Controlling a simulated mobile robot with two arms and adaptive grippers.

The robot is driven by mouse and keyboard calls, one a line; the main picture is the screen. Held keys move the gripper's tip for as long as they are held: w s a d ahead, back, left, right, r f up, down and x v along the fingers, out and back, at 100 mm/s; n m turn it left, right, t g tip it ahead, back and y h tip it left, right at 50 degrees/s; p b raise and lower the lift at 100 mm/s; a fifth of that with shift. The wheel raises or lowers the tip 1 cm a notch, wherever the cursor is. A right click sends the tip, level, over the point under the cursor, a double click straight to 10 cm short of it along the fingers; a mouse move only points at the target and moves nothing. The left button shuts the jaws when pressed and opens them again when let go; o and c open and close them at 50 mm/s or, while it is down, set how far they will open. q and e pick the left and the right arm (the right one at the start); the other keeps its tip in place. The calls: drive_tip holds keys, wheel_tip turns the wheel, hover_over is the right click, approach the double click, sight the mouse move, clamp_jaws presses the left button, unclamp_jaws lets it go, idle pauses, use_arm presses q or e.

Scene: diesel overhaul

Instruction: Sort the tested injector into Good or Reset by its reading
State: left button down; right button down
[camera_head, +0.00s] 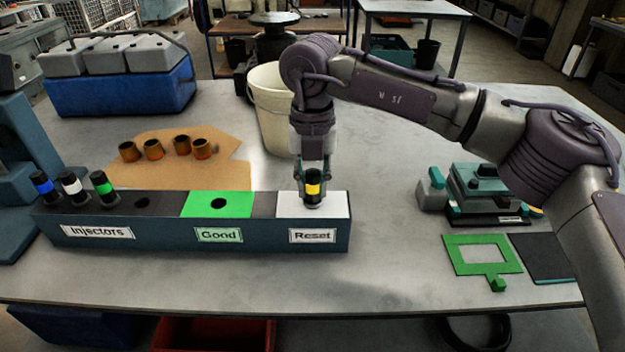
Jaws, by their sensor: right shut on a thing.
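The long injector rack (180,236) lies along the table's front left. It has labels Injectors, Good and Reset. A black injector with a yellow band (313,189) stands upright at the white Reset section (338,204), and its lower end is hidden, seemingly in the hole there. My right gripper (313,192) points down over it and is shut on it. The green Good section (200,203) has an empty hole. Injectors with blue (42,185), white (72,186) and green (103,185) bands stand in the Injectors section, beside an empty hole. My left gripper is not in view. No reading is visible.
Several copper-coloured sleeves (154,150) stand on cardboard (215,172) behind the rack. A cream bucket (270,115) stands behind my right gripper. A teal device (484,192), a green frame (482,255) and a dark plate (545,256) lie to the right. Table between rack and frame is clear.

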idle(0.3)
drive_tip(key=c, duration=0.5)
unclamp_jaws()
drive_tip(key=shift+r, duration=0.1)
drive_tip(key=shift+r+p, duration=1.95)
drive_tip(key=shift+r, duration=1.5)
drive_tip(key=shift+f, duration=0.1)
